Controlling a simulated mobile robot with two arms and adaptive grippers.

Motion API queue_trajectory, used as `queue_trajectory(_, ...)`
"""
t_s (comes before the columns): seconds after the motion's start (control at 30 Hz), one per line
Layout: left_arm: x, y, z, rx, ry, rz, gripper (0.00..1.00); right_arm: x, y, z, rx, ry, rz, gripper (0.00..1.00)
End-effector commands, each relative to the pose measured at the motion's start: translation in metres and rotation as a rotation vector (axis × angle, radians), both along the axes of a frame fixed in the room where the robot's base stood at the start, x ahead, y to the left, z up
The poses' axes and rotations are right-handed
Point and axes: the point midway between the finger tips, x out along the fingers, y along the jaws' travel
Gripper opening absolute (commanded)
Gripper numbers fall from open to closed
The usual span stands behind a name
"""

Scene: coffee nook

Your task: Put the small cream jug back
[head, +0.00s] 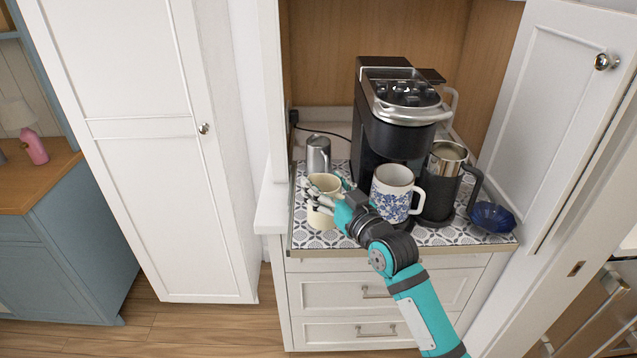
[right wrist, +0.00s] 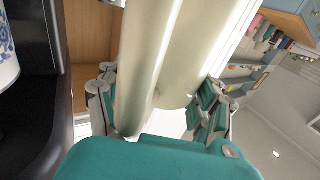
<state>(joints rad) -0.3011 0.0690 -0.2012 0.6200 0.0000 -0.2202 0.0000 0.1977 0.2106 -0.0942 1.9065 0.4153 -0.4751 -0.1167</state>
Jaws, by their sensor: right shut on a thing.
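The small cream jug (head: 324,218) is at the front left of the patterned tray mat (head: 440,238) in the head view. My right gripper (head: 328,199) reaches in from the right and is shut on it, its fingers across the jug's side. In the right wrist view the jug's pale body (right wrist: 180,60) fills the space between the fingers of the gripper (right wrist: 160,105). The jug looks upright. I cannot tell whether its base touches the mat. My left gripper is not in view.
A steel pitcher (head: 318,155) stands behind the jug. A blue-patterned mug (head: 390,196) sits under the black coffee machine (head: 370,130), right of the jug. A dark frother with a handle (head: 440,190) and a blue bowl (head: 493,217) stand further right. An open cabinet door (head: 540,110) bounds the right side.

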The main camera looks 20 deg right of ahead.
Motion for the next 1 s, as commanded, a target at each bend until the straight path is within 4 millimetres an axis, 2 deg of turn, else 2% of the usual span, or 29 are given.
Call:
queue_trajectory(0.03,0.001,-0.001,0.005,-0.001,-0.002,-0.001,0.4,0.014,-0.003,0.004,0.0,-0.004,-0.001,0.08)
queue_trajectory(0.1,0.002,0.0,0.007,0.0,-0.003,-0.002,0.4,0.029,-0.005,0.002,-0.001,-0.004,-0.001,0.08)
queue_trajectory(0.3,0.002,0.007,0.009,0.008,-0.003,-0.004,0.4,0.052,-0.007,-0.003,0.0,-0.004,0.0,0.08)
queue_trajectory(0.37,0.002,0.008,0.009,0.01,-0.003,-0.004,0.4,0.054,-0.008,-0.005,0.001,-0.003,0.0,0.08)
queue_trajectory(0.63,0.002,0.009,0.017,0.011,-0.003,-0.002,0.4,0.054,-0.008,-0.037,-0.001,-0.002,0.0,0.08)
queue_trajectory(1.0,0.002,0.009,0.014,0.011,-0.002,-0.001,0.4,0.054,-0.008,-0.042,0.0,-0.004,0.0,0.08)
